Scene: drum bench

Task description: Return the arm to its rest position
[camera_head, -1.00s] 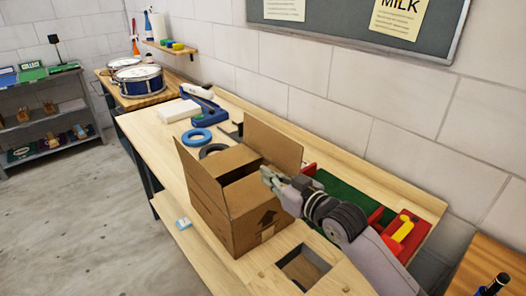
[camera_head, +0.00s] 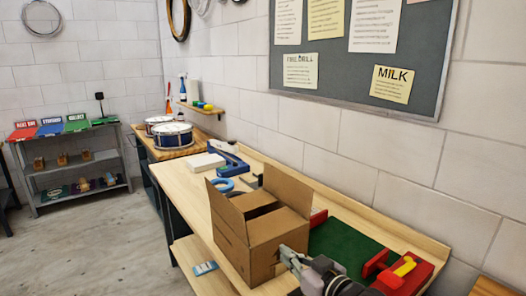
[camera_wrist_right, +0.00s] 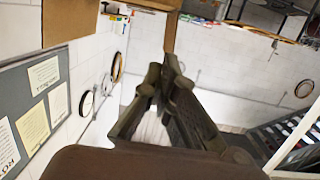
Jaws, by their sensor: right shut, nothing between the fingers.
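My right gripper (camera_head: 286,254) is at the bottom of the head view, beside the right side of the open cardboard box (camera_head: 232,228). It is shut and empty. Its arm comes in from the bottom edge and is mostly cut off. In the right wrist view the fingers of this gripper (camera_wrist_right: 163,78) are close together at the tips, with nothing between them. Brown cardboard (camera_wrist_right: 70,18) shows at the top left of that view. My left gripper is in neither view.
The box stands on the wooden bench (camera_head: 188,178) with flaps raised. To its right lie a green mat (camera_head: 335,243) and a red block with a yellow handle (camera_head: 405,272). Blue rings (camera_head: 224,185) lie behind it. Drums (camera_head: 172,136) stand farther back. Open floor lies left.

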